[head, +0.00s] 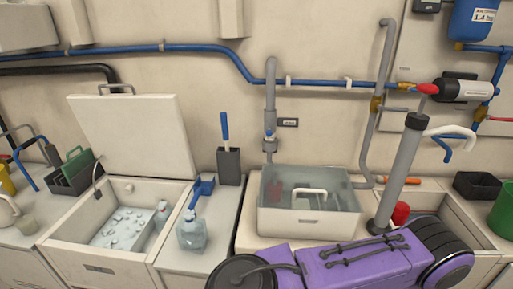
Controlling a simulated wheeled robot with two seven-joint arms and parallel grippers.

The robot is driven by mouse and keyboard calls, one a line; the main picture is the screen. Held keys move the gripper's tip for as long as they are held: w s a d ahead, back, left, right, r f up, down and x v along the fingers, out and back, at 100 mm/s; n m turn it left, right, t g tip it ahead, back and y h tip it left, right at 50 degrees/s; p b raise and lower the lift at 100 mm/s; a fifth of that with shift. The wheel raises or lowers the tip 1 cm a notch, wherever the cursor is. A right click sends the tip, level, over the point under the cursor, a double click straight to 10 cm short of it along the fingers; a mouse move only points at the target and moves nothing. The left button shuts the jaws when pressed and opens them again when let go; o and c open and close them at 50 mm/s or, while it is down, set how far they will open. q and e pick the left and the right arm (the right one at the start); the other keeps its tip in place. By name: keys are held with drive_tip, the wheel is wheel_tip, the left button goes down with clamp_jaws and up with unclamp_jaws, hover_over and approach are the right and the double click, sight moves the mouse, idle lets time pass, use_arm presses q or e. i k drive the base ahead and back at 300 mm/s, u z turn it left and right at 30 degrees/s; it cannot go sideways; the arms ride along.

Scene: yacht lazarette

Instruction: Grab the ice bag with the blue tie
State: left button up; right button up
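A small clear, pale-blue bag (191,235) stands on the narrow counter strip just right of the open cooler. A bright blue piece, seemingly its tie (203,187), rises from its top. The open white cooler (110,258) at the left holds pale ice pieces (125,226). Another clear, whitish shape (161,214) sits at the cooler's right inner side; I cannot make out a tie on it. Neither of my grippers is in view, and nothing is seen touching the blue-topped bag.
The cooler lid (135,138) leans open against the wall. A dark holder with a blue handle (229,165) stands behind the bag.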

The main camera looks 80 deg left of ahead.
sight(191, 232)
drive_tip(key=z, duration=0.05)
drive_tip(key=i, duration=0.45)
drive_tip(key=u, duration=3.15)
